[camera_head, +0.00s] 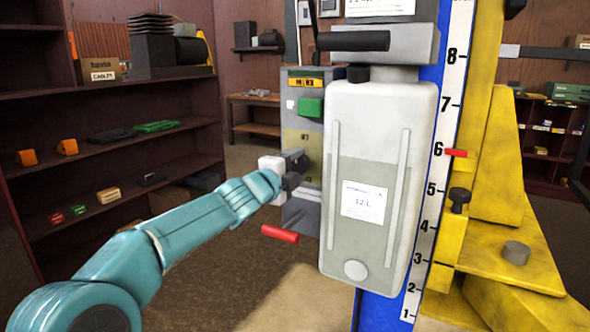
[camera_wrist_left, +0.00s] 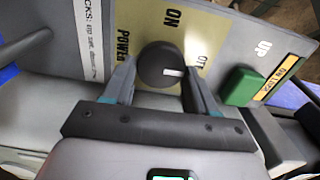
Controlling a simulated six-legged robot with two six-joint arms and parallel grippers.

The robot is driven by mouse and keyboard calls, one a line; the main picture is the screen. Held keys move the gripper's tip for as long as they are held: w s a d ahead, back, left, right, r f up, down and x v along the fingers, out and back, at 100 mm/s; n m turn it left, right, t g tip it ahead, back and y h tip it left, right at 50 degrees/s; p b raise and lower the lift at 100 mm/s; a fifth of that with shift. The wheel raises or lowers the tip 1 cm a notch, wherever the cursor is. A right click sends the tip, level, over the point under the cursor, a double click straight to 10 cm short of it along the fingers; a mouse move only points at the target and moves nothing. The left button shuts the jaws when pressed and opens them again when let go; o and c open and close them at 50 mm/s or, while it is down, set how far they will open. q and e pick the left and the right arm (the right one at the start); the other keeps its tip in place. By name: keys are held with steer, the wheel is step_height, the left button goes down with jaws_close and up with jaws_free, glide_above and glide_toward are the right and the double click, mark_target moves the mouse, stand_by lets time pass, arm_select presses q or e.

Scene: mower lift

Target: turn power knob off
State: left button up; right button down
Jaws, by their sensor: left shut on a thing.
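The grey control panel (camera_head: 303,83) stands behind and left of the white tank in the head view. In the left wrist view the round dark power knob (camera_wrist_left: 158,66) sits on the panel (camera_wrist_left: 225,45) beside the words POWER, ON and OFF. Its white mark points right, on the side of the OFF word. My left gripper (camera_head: 294,168) is at the panel and hides the knob in the head view. In the wrist view its two fingers stand on either side of the knob, shut on it. My right gripper is not in view.
A green button (camera_wrist_left: 240,85) marked UP is on the panel, right of the knob. The white 12 L tank (camera_head: 362,260) hangs close to the right of my left gripper. A red handle (camera_head: 280,234) sticks out below it. Shelves (camera_head: 110,145) line the left wall.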

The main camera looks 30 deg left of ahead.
arm_select(q)
steer(key=shift+m, duration=0.3)
steer(key=o, duration=1)
steer(key=shift+s+a+b, duration=0.15)
steer(key=shift+s+b, duration=0.5)
steer(key=shift+s, duration=3.45)
steer(key=shift+s+a+b, duration=0.15)
steer(key=shift+s+b, duration=0.5)
steer(key=shift+s, duration=3.45)
